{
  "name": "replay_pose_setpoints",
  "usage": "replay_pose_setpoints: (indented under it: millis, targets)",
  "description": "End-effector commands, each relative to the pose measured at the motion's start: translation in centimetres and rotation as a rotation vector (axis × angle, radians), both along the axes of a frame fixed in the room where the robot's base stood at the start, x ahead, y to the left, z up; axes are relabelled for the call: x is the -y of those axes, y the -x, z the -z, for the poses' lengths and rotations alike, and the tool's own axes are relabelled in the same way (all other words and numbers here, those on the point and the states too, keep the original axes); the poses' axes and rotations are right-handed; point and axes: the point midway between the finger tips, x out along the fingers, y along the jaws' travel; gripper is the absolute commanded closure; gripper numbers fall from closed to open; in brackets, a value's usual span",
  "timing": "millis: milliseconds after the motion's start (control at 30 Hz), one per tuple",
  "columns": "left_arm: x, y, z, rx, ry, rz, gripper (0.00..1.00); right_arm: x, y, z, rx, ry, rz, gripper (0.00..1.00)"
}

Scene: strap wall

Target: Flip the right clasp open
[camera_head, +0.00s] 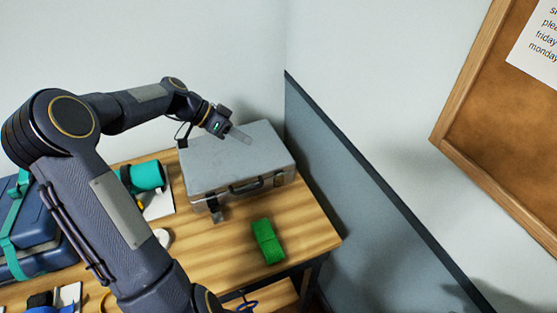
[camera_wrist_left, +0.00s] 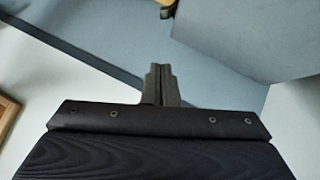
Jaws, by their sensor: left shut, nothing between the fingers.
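A grey metal case (camera_head: 230,160) lies closed on the wooden table, with a dark handle (camera_head: 246,186) on its front. The right clasp (camera_head: 279,179) is on the front face, right of the handle; it is small, and I cannot tell its exact position. The left clasp (camera_head: 216,211) hangs down from the front left. My left gripper (camera_head: 241,136) is shut and empty, over the back part of the case lid and away from the right clasp. Its closed fingers (camera_wrist_left: 160,85) also show in the left wrist view. My right gripper is not in view.
A green folded strap (camera_head: 267,241) lies in front of the case. A teal roll (camera_head: 146,176) and a blue case with teal straps (camera_head: 35,225) are to the left. A blue-grey wall panel (camera_head: 365,215) stands close on the right.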

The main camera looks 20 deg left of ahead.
Motion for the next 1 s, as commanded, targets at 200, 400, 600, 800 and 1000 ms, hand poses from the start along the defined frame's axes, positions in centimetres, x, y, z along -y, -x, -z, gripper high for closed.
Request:
replay_pose_setpoints:
  millis: [200, 400, 600, 800, 1000]
  targets:
    - [0.0, 0.0, 0.0, -0.001, 0.0, 0.0, 1.0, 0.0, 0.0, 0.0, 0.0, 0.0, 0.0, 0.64]
    - [0.8, -0.3, 0.9, -0.003, 0.001, 0.001, 1.0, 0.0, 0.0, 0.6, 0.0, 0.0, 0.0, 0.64]
    - [3.3, -1.5, 3.5, -0.004, 0.0, 0.004, 1.0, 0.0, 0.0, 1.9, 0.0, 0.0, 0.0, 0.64]
    - [6.3, -3.0, 6.3, -0.005, 0.001, 0.004, 1.0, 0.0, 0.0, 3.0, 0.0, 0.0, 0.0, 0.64]
    - [7.5, -2.8, 9.0, -0.004, 0.0, 0.0, 1.0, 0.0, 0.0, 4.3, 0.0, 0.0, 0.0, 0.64]
